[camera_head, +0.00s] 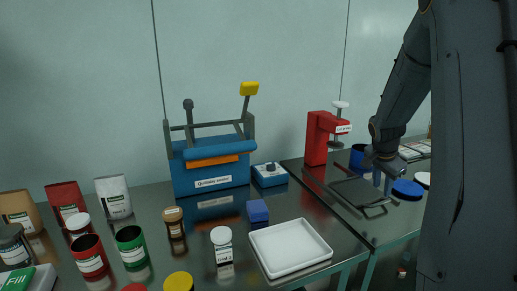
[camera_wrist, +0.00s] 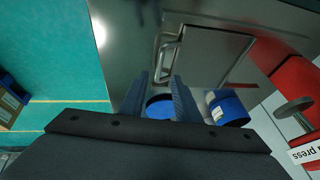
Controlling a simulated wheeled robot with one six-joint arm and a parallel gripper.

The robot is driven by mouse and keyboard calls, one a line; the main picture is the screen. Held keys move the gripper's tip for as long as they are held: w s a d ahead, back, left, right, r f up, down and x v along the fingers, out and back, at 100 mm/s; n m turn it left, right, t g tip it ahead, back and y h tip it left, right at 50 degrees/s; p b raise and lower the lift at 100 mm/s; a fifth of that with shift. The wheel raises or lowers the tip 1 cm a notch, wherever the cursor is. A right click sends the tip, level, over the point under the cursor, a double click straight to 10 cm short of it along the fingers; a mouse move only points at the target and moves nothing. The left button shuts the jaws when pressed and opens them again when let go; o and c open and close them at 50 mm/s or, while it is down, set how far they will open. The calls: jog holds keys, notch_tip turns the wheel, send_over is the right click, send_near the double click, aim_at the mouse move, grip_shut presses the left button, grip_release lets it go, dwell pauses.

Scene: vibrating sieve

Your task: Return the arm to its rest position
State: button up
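My arm reaches down from the upper right in the head view, over the right-hand steel table (camera_head: 345,205). My gripper (camera_head: 382,182) points down above this table, close to a blue round lid (camera_head: 407,188). In the wrist view my gripper (camera_wrist: 159,78) has its two fingers apart with nothing held between them. A blue round piece (camera_wrist: 160,106) shows beyond the gap, partly hidden by the fingers and the gripper body. A blue cup (camera_wrist: 228,107) stands beside the fingers; it also shows in the head view (camera_head: 357,157).
A metal handle (camera_head: 373,209) lies in front of my gripper. The left table holds a blue sieve machine (camera_head: 211,170), a white tray (camera_head: 290,247) and several jars and pouches. A wall runs behind the tables.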

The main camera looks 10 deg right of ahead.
jog(key=s+a+n+y, duration=0.1)
jog(key=s+a+n, duration=0.3)
jog(key=a, duration=0.7)
jog(key=s+a+n+y, duration=0.1)
jog(key=s+a+n, duration=0.3)
jog(key=a, duration=0.7)
jog(key=s+a+f+n+g+y, duration=0.2)
jog(key=s+a+n, duration=0.6)
jog(key=s+a, duration=0.6)
jog(key=shift+s+f, duration=0.3)
jog(key=shift+s, duration=0.45)
